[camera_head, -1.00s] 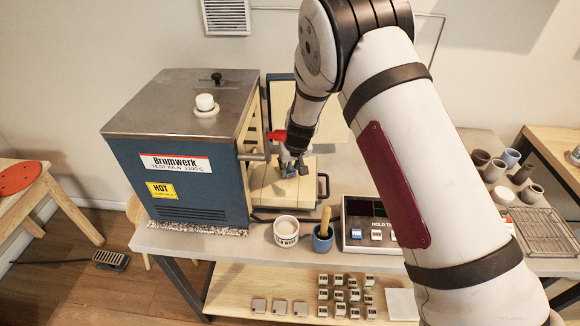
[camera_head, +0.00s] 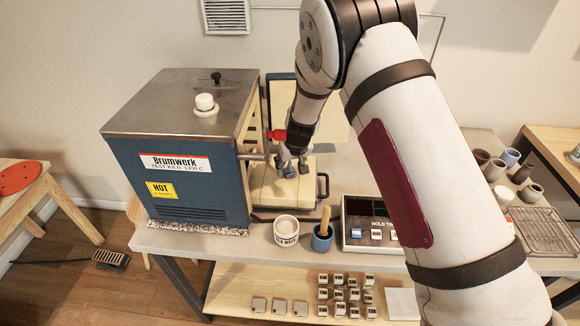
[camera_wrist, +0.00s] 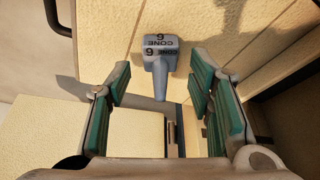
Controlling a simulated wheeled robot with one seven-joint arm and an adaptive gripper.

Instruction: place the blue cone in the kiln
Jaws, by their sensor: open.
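The blue-grey cone (camera_wrist: 160,52), marked CONE 6, shows at the upper middle of the wrist view, against pale yellow brick. Its tapered tip points down in the picture, between my fingers. My gripper (camera_wrist: 162,95) is open, with a green-padded finger on each side and a visible gap to the cone. In the head view my gripper (camera_head: 291,165) is low over the pale brick slab at the kiln's right side. The kiln (camera_head: 185,150) is a blue box with a grey top. Its interior is mostly hidden from the head view.
A white cup (camera_head: 286,231), a blue pot with a wooden handle (camera_head: 322,238) and a labelled control box (camera_head: 372,236) stand along the table's front. Several small blocks lie on the shelf below. Several pots and a wire rack (camera_head: 543,232) are at the right.

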